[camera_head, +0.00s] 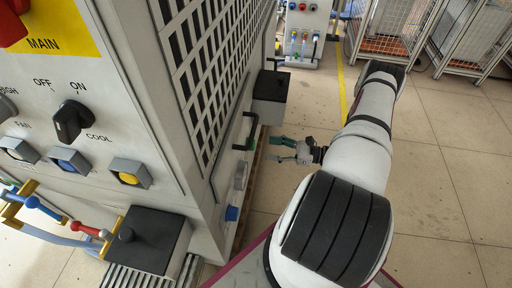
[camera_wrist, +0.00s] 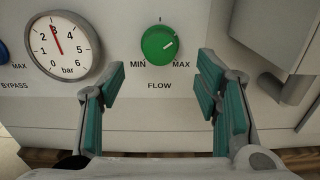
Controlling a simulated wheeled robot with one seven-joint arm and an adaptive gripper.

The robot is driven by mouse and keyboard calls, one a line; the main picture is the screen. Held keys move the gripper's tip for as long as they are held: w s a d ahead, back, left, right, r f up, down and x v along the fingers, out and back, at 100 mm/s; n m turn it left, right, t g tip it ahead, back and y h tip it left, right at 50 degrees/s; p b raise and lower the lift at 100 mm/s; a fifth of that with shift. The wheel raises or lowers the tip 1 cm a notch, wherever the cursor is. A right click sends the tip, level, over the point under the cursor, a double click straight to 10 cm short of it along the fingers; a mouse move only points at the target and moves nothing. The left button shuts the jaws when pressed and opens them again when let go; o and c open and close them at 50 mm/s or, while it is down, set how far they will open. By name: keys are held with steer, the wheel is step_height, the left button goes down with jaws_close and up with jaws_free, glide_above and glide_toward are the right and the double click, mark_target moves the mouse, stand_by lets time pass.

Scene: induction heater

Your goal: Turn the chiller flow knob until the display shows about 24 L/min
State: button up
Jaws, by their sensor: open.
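The green flow knob (camera_wrist: 159,45) is on the pale panel in the wrist view, above the word FLOW and between MIN and MAX. In the head view my gripper (camera_head: 284,150) is beside the machine's side panel.
A round pressure gauge (camera_wrist: 62,47) marked bar is left of the knob, its red needle near 3. A blue knob (camera_wrist: 3,52) marked BYPASS is at the left edge. A grey box with a pipe (camera_wrist: 288,88) juts out at right. Open floor (camera_head: 445,160) lies right of my arm.

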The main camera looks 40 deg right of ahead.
steer(key=b+x, duration=0.1)
steer(key=x, duration=0.5)
steer(key=shift+w+a, duration=0.25)
steer(key=shift+w, duration=0.1)
steer(key=c, duration=1.2)
